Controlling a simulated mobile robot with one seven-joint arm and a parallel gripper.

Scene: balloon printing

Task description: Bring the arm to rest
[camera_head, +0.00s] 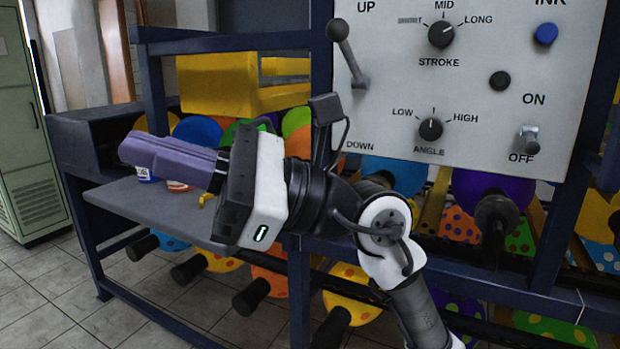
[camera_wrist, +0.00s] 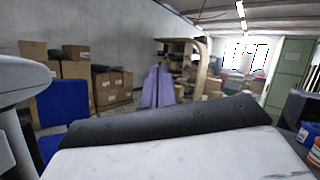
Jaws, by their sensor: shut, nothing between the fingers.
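My gripper (camera_head: 128,150) is in front of the machine in the head view, held level and pointing left over the grey shelf (camera_head: 185,205). Its two purple fingers lie together with nothing between them. In the wrist view the fingers (camera_wrist: 157,88) also stand side by side, pointing into the open room. My arm bends down to the lower right from the wrist, in front of the frame.
A control panel (camera_head: 400,90) with a lever (camera_head: 347,55), dials and switches stands right of my gripper. Colored balloons (camera_head: 195,130) and dark rollers sit behind and below. A green cabinet (camera_head: 25,150) is at left. Cardboard boxes (camera_wrist: 110,88) and a blue chair (camera_wrist: 62,110) stand farther off.

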